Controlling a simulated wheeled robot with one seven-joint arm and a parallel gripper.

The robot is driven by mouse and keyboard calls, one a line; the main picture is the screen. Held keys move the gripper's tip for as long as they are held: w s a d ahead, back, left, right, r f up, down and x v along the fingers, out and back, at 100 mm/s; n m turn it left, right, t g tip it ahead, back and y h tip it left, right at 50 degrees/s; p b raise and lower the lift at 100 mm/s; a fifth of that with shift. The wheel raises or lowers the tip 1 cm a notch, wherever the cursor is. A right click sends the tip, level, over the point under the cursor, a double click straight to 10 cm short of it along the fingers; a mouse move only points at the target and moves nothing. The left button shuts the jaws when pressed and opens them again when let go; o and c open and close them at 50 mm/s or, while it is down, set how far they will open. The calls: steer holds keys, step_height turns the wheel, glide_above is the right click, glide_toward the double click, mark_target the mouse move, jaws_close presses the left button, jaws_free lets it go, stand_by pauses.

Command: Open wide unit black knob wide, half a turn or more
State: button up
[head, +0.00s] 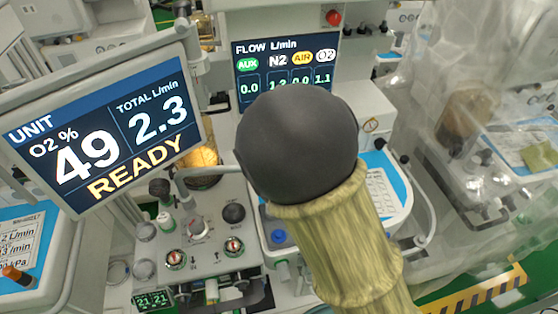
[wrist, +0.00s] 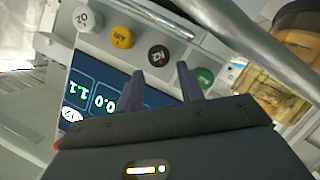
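In the wrist view the black knob (wrist: 160,55), marked N2, sits on the pale panel between a yellow knob and a green knob. My gripper (wrist: 160,69) is open and empty, with its two dark fingers spread. The black knob shows just beyond and between the fingertips; I cannot tell whether they touch it. In the head view my arm hides the knob and my gripper. The flow screen (head: 285,62) reads AUX 0.0, N2 about 1.2, AIR 0.0, O2 1.1.
The yellow AIR knob (wrist: 121,37), white O2 knob (wrist: 84,19) and green AUX knob (wrist: 204,78) stand in the same row. A metal rail (wrist: 250,50) runs close by. The unit screen (head: 103,128) reads O2 49%, total 2.3, READY. A plastic-draped cart (head: 480,150) stands right.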

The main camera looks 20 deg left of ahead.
steer(key=v, duration=1.1)
steer(key=shift+s, duration=0.35)
steer(key=shift+d+r, duration=0.1)
steer(key=shift+d, duration=0.05)
steer(key=w+d+f+m+g+h, duration=0.1)
steer(key=w+d+f+m+g, duration=0.15)
steer(key=d, duration=0.35)
steer(key=w+d+f+m+g+h, duration=0.1)
steer(key=d+f+m+g, duration=0.2)
steer(key=d, duration=0.4)
steer(key=s+d+m+g+h, duration=0.1)
steer(key=s+d+m+g, duration=0.2)
steer(key=d, duration=0.5)
steer(key=s+d+m+g+h, duration=0.1)
steer(key=s+d+m+g, duration=0.2)
steer(key=s+d, duration=0.2)
steer(key=d+f, duration=0.1)
steer(key=d, duration=0.2)
steer(key=shift+s+d, duration=0.15)
steer(key=shift+d, duration=0.05)
